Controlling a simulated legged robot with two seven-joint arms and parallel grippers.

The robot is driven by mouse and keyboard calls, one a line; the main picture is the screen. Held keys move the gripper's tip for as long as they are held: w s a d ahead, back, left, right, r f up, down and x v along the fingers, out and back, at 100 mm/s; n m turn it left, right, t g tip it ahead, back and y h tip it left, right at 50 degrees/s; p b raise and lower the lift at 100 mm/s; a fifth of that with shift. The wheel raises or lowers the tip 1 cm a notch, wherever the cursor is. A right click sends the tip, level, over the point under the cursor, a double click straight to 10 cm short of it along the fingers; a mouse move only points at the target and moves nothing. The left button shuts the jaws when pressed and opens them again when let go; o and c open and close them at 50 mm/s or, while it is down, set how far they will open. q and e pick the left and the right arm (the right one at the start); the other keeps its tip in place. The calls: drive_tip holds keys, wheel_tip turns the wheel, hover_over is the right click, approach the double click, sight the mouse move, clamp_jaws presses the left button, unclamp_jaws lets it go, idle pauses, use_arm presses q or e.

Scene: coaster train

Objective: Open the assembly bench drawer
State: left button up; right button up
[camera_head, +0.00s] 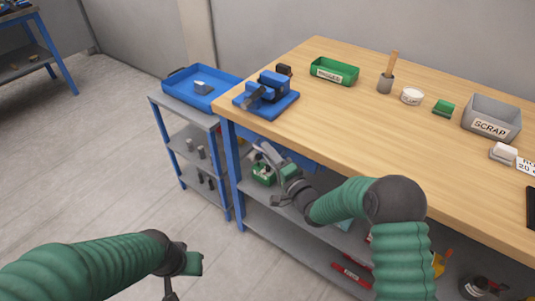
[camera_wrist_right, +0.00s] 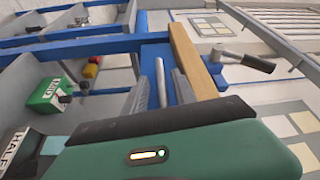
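The assembly bench (camera_head: 350,120) has a wooden top and a blue drawer front (camera_head: 300,157) under its near left edge, partly hidden by my right arm. The drawer looks closed. My right gripper (camera_head: 272,178) is in front of the drawer area, with its fingers spread apart. In the right wrist view a thin grey bar (camera_wrist_right: 160,82), seemingly the drawer handle, stands between the grey fingers against blue. I cannot tell whether they touch it. My left gripper (camera_head: 181,274) is low over the floor, away from the bench, partly cut off by the lower frame edge.
A blue vise (camera_head: 268,92), a green bin (camera_head: 334,72) and a grey scrap bin (camera_head: 492,118) stand on the bench. A grey cart with a blue tray (camera_head: 200,88) is close at the left. A lower shelf (camera_head: 290,235) holds several items. The floor at left is clear.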

drive_tip(key=shift+w+a+r, duration=0.1)
drive_tip(key=shift+w+a, duration=0.25)
drive_tip(key=shift+a, duration=0.2)
drive_tip(key=shift+d, duration=0.25)
drive_tip(key=c, duration=0.7)
drive_tip(key=shift+s+a, duration=0.1)
idle(0.4)
